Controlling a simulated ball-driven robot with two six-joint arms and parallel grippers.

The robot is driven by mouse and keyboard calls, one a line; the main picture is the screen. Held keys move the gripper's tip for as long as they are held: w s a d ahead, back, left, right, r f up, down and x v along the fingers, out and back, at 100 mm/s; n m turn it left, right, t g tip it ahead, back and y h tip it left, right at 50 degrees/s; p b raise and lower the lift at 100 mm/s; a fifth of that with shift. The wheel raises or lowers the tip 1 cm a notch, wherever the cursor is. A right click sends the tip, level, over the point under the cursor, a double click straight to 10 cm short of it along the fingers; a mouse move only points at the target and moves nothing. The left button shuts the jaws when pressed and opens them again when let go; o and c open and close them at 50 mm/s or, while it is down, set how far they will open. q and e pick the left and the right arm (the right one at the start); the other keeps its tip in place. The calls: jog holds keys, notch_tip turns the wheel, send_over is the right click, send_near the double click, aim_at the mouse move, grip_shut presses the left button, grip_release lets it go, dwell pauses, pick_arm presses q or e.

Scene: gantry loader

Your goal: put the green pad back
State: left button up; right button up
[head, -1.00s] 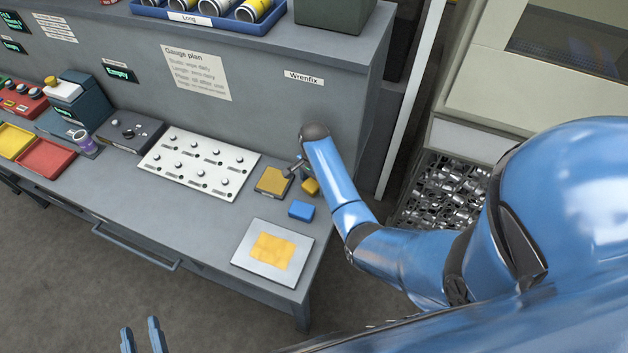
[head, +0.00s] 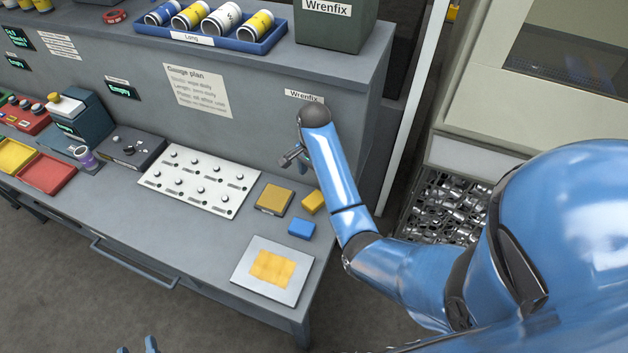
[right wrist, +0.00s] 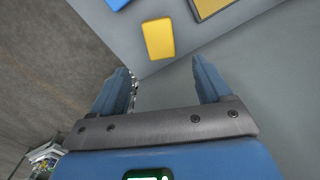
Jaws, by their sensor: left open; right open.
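I see no green pad in either view. A small yellow block (head: 313,202) and a blue block (head: 301,228) lie on the bench near its right end, beside a dark-edged tan square (head: 274,199). The yellow block (right wrist: 158,39) also shows beyond the fingers in the right wrist view. My right gripper (head: 293,158) is open and empty, raised above the bench behind these blocks; its two fingers (right wrist: 160,82) are apart. My left gripper (head: 137,349) is open at the bottom edge of the head view, only its fingertips showing, in front of the bench.
A pale plate with a yellow patch (head: 244,271) lies at the bench's front right corner. A white knobbed board (head: 200,181), a red tray (head: 46,173) and a small purple-banded item (head: 85,158) stand further left. A dark green Wrenfix box (head: 335,30) sits on the upper ledge.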

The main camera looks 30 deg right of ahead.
aim_at(313, 209)
jog(key=s+f+n+t, duration=0.1)
jog(key=f, duration=0.2)
jog(key=s+a+f+n+t, duration=0.1)
jog(key=s+f+t, duration=0.1)
jog(key=f, duration=0.1)
jog(key=s+a+f+n+t, duration=0.1)
jog(key=f, duration=0.1)
jog(key=shift+s+f+n+t, duration=0.2)
jog(key=shift+f+n+t, duration=0.1)
jog(key=shift+f+n, duration=0.1)
jog(key=s+n+t, duration=0.1)
jog(key=s, duration=0.1)
jog(key=s+a+n+t, duration=0.1)
jog(key=s+t, duration=0.1)
jog(key=s+n+t, duration=0.1)
jog(key=s, duration=0.1)
jog(key=shift+s+a+f+n, duration=0.2)
jog(key=shift+s+a+n, duration=0.1)
jog(key=s+a+r+n+t, duration=0.2)
jog(key=s+r+n+t, duration=0.4)
jog(key=s+r, duration=1.1)
jog(key=t, duration=0.3)
jog(key=shift+s+r+n, duration=0.15)
jog(key=shift+r+n, duration=0.25)
jog(key=shift+f, duration=0.1)
notch_tip(313, 209, down, 7)
jog(key=b, duration=0.7)
